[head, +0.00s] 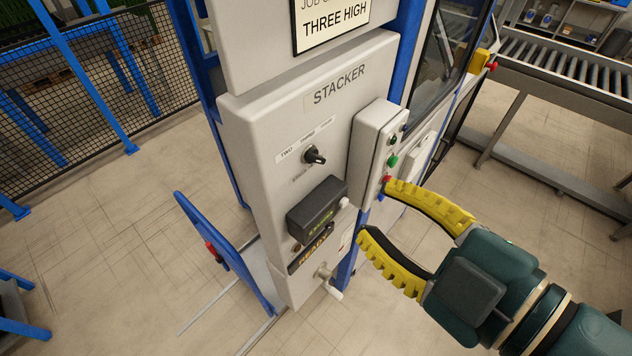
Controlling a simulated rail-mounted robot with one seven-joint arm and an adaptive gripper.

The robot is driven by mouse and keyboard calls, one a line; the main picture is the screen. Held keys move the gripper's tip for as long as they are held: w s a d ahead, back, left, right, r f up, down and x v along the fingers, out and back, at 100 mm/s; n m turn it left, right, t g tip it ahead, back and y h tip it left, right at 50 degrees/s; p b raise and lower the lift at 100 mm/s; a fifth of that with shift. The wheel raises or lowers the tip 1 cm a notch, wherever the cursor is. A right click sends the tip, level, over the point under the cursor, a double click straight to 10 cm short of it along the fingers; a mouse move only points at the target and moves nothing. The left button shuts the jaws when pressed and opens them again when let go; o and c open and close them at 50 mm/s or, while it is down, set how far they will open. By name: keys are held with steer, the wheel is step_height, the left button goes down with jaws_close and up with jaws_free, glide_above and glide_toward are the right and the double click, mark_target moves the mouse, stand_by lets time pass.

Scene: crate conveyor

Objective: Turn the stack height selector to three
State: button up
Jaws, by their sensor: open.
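The stack height selector (315,156) is a small black rotary knob on the light grey stacker cabinet (265,127), just below a white label strip (303,143) that reads "TWO" at its left end, with smaller words further right. I cannot tell for certain which mark the knob points at. A sign (333,20) above reads "THREE HIGH". My gripper (374,208) has yellow ribbed fingers and a dark green body. It is open and empty, below and to the right of the knob, apart from it, with its fingertips near the cabinet's right side.
A grey button box (372,150) with green and red buttons juts out right of the knob. A roller conveyor (570,70) stands at the right.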

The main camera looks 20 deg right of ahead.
mark_target(320, 161)
steer(key=shift+h, duration=0.3)
steer(key=x, duration=0.5)
steer(key=p+x, duration=0.1)
steer(key=x, duration=0.4)
steer(key=d+f+p+x, duration=0.1)
steer(key=x, duration=0.4)
steer(key=shift+w+d, duration=0.1)
steer(key=shift+w, duration=0.2)
steer(key=shift+s+m, duration=0.1)
steer(key=shift+m, duration=0.2)
jaws_close()
